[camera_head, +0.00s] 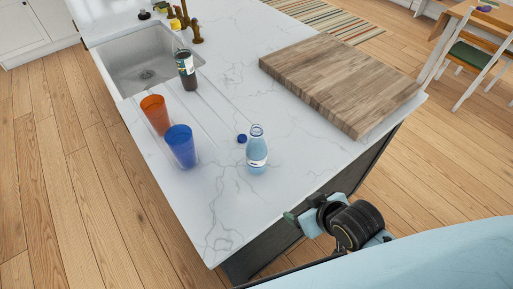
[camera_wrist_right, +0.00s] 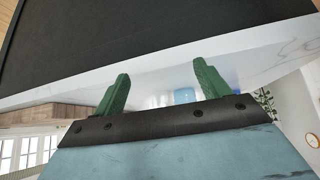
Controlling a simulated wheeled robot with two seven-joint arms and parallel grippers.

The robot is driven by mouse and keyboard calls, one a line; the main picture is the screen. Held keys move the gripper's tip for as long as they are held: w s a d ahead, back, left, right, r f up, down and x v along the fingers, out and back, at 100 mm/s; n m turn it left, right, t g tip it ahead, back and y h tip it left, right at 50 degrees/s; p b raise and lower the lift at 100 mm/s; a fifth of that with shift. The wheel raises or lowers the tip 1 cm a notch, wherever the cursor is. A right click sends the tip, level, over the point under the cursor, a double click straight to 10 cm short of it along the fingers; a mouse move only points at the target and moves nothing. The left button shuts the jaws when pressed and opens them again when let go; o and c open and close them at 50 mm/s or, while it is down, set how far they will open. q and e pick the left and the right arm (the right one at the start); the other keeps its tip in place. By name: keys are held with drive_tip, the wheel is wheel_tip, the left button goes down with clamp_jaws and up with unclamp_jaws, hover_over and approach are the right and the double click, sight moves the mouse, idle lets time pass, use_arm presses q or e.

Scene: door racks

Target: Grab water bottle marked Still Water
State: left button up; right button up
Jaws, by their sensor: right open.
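A clear, light-blue bottle (camera_head: 257,151) stands upright and open on the white marble counter (camera_head: 225,205), near its right edge. It has a white label, too small to read. A blue cap (camera_head: 241,138) lies beside it on the left. My right gripper (camera_head: 292,219) is beyond the counter's right edge, to the lower right of the bottle and apart from it. The right wrist view shows its two green fingers (camera_wrist_right: 160,80) spread and empty. A small blue patch (camera_wrist_right: 184,95) shows between them; I cannot tell what it is. My left gripper is not in view.
An orange cup (camera_head: 155,114) and a blue cup (camera_head: 181,146) stand left of the bottle. A dark bottle (camera_head: 186,68) stands by the sink (camera_head: 135,62). A wooden board (camera_head: 340,80) lies at the back right. The counter's near end is clear.

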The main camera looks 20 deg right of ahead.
sight(257, 127)
drive_tip(key=w+a+r+n+t+y, duration=0.1)
drive_tip(key=w+r+t+y, duration=0.15)
drive_tip(key=r, duration=0.25)
drive_tip(key=w+a+r+n+t+y, duration=0.1)
drive_tip(key=w+a+r+t, duration=0.15)
drive_tip(key=r, duration=0.35)
drive_tip(key=x, duration=0.4)
drive_tip(key=p+x, duration=0.1)
drive_tip(key=x, duration=0.4)
drive_tip(key=d+x, duration=0.1)
drive_tip(key=x, duration=0.3)
drive_tip(key=shift+w+a, duration=0.2)
drive_tip(key=shift+w, duration=0.4)
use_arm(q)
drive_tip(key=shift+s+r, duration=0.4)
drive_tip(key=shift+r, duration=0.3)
use_arm(e)
drive_tip(key=shift+t, duration=0.3)
drive_tip(key=shift+c, duration=0.2)
drive_tip(key=shift+r, duration=0.1)
drive_tip(key=c, duration=1.2)
drive_tip(key=shift+r, duration=0.15)
use_arm(q)
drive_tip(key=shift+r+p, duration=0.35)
drive_tip(key=shift+p, duration=0.1)
use_arm(e)
drive_tip(key=shift+o, duration=0.2)
drive_tip(key=shift+r, duration=4.8)
